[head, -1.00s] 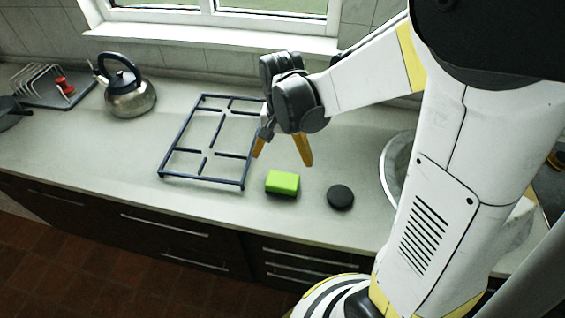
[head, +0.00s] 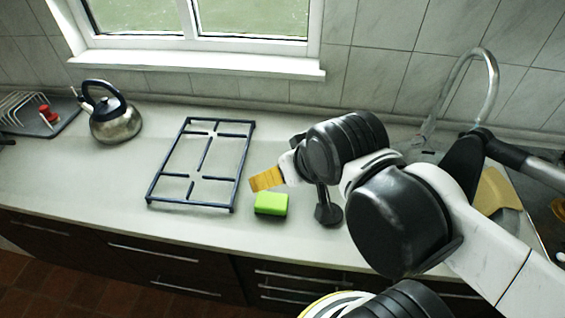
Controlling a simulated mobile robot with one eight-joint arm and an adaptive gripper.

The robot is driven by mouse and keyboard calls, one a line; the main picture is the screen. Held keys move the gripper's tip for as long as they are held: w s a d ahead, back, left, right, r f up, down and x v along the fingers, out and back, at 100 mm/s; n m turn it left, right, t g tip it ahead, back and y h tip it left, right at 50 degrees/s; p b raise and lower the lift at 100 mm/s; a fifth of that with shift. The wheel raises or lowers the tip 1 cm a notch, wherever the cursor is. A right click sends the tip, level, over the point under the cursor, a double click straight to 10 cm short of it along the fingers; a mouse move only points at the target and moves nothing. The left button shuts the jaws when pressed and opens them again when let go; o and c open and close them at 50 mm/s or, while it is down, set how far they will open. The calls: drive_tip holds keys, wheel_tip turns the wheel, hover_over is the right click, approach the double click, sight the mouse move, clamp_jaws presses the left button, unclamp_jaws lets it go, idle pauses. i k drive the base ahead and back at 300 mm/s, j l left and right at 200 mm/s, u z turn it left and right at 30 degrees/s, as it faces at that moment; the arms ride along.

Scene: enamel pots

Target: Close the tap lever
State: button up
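The tap (head: 489,75) shows in the head view at the back right, a tall curved metal spout against the tiled wall. I cannot make out its lever; my arm covers much of the area around the tap's lower part and the sink. My gripper (head: 267,180) points left, with its yellow finger part above and just behind the green sponge, well to the left of the tap. The fingers overlap in this view, so I cannot tell how far apart they are. I see nothing held.
A dark pot grate (head: 238,165) lies left of my gripper. A kettle (head: 116,124) and a dish rack (head: 40,127) stand farther left. A window (head: 250,20) is behind.

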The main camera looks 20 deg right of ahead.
sight(423, 132)
drive_tip(key=z, duration=1.75)
drive_tip(key=l+u, duration=0.25)
drive_tip(key=i+l, duration=0.05)
drive_tip(key=l, duration=0.05)
